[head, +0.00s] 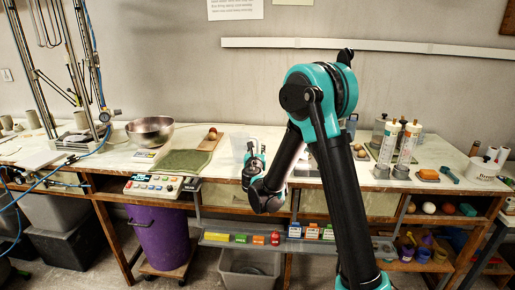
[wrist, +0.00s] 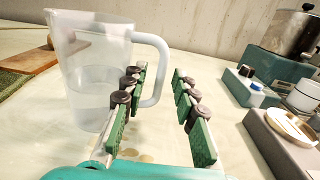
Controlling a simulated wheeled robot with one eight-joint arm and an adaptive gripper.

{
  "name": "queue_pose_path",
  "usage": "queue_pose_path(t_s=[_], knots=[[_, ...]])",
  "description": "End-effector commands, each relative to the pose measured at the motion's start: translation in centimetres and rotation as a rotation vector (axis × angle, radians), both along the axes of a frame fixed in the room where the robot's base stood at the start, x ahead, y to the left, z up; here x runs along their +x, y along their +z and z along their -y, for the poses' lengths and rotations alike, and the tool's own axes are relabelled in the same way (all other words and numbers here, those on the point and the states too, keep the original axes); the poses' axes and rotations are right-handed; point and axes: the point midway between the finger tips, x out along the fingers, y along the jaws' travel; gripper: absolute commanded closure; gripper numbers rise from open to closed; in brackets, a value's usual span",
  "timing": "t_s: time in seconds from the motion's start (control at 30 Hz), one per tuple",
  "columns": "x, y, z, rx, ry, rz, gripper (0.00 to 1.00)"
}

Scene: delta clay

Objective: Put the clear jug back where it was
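The clear jug (wrist: 90,75) is translucent and stands upright on the pale worktop at the left of the wrist view. Its handle (wrist: 162,75) points right. In the head view the jug (head: 239,146) stands near the back, partly hidden by my arm's end. My gripper (wrist: 160,75) is open, with green-padded fingers either side of the handle's outer bar. The left fingertip appears to be in or in front of the handle's loop; I cannot tell which, nor whether it touches. In the head view my gripper (head: 252,155) is beside the jug.
A green mat (head: 187,162), a wooden board (head: 209,141) and a metal bowl (head: 150,131) lie left of the jug. In the wrist view, a teal box (wrist: 245,88) and a scale-like device with a round plate (wrist: 290,125) stand to the right. Bare worktop lies between.

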Motion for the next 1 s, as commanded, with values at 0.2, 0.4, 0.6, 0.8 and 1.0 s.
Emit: queue_pose_path(t_s=[0.2, 0.4, 0.6, 0.8, 1.0], knots=[[-4.7, 0.0, 0.0, 0.000, 0.003, 0.000, 0.72], [-8.2, 0.1, 0.0, 0.000, 0.002, 0.000, 0.72], [-10.1, 0.0, 0.1, 0.000, 0.001, 0.000, 0.72], [-10.4, 0.0, 0.1, 0.000, 0.000, 0.000, 0.72], [-10.3, 0.0, 0.1, 0.000, 0.000, 0.000, 0.72]])
